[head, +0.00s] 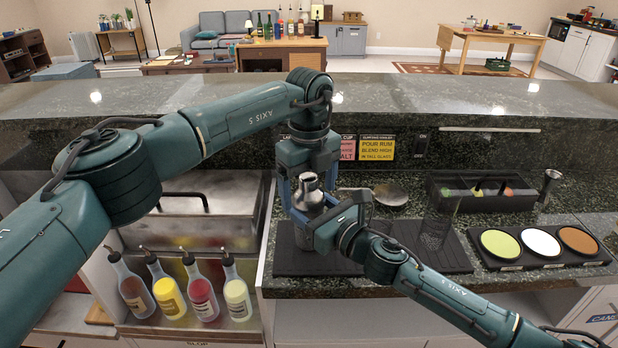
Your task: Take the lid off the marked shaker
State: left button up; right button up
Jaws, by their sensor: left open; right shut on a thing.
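The silver shaker (309,196) stands on the black bar mat (292,262) at the middle of the counter. Its narrow metal top shows below my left wrist; no mark on it is visible. My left gripper (309,187) comes down from above, open, with its blue fingers on either side of the shaker's upper part. I cannot tell whether they touch it. My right gripper (322,228) reaches in from the right and is shut on the shaker's body lower down. The gripper hides much of the body.
A clear tall glass (437,228) stands on the mat's right part, with a round metal dish (387,195) behind. A rimmer tray (542,262), a black caddy (470,192) and a jigger (549,184) are at right. A raised granite ledge (430,97) runs behind.

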aim_at(309, 176)
pick_arm(q)
jog(key=c, duration=1.2)
jog(key=shift+o, duration=0.2)
jog(key=shift+r, duration=0.15)
jog(key=shift+r, duration=1)
jog(key=shift+r, duration=2.05)
pick_arm(e)
jog(key=o, duration=1.5)
jog(key=shift+c, duration=0.2)
